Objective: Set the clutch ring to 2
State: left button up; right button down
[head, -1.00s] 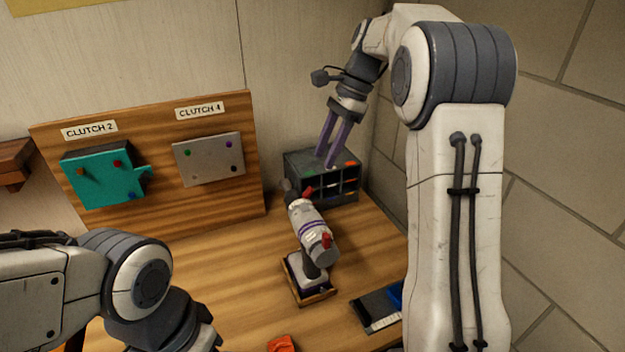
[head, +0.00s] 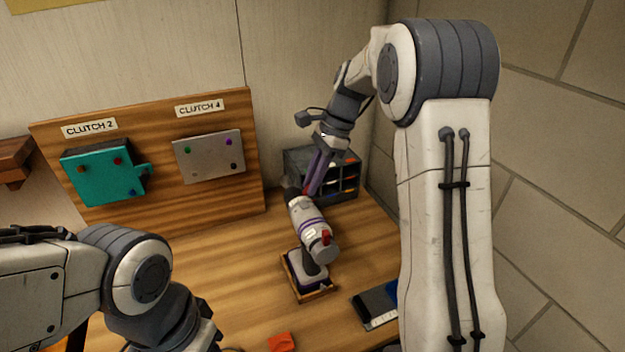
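A grey and purple drill-like tool (head: 307,222) stands in a small wooden-rimmed holder (head: 326,291) on the table. Its dark front end points toward the back. I cannot read a number on its clutch ring. My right gripper (head: 311,188) hangs pointing down at the tool's far end, its purple fingers close beside or around that end; I cannot tell if they touch it. The gap between the fingers is hard to see. My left arm (head: 140,280) is at the lower left, its gripper fingers out of the picture.
A wooden board (head: 150,220) at the back holds a teal plate (head: 103,178) labelled CLUTCH 2 and a grey plate (head: 209,158) labelled CLUTCH 4. A dark compartment bin (head: 345,180) stands behind the tool. A dark box (head: 374,306) and an orange piece (head: 281,342) lie nearer.

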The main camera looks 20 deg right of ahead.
aim_at(295, 194)
jog(key=shift+a+r+h+p, duration=0.4)
jog(key=shift+h+p, duration=0.1)
jog(key=shift+p, duration=0.3)
jog(key=shift+a+r+h+p, duration=0.2)
jog(key=shift+a+h+p, duration=0.2)
jog(key=shift+h+p, duration=0.3)
jog(key=shift+a+h+p, duration=0.25)
jog(key=shift+h+p, duration=0.05)
jog(key=shift+h, duration=0.2)
jog(key=shift+a+h, duration=0.5)
jog(key=shift+h, duration=0.3)
jog(key=shift+a+f+h, duration=0.15)
jog(key=shift+a+h, duration=0.55)
jog(key=shift+h, duration=0.5)
jog(key=shift+s+a+f+h+b, duration=0.1)
jog(key=shift+a+h+b, duration=0.25)
jog(key=shift+h+b, duration=0.25)
jog(key=shift+a+f+h+b, duration=0.1)
jog(key=shift+a+h+b, duration=0.25)
jog(key=shift+h, duration=0.45)
jog(key=shift+r, duration=0.1)
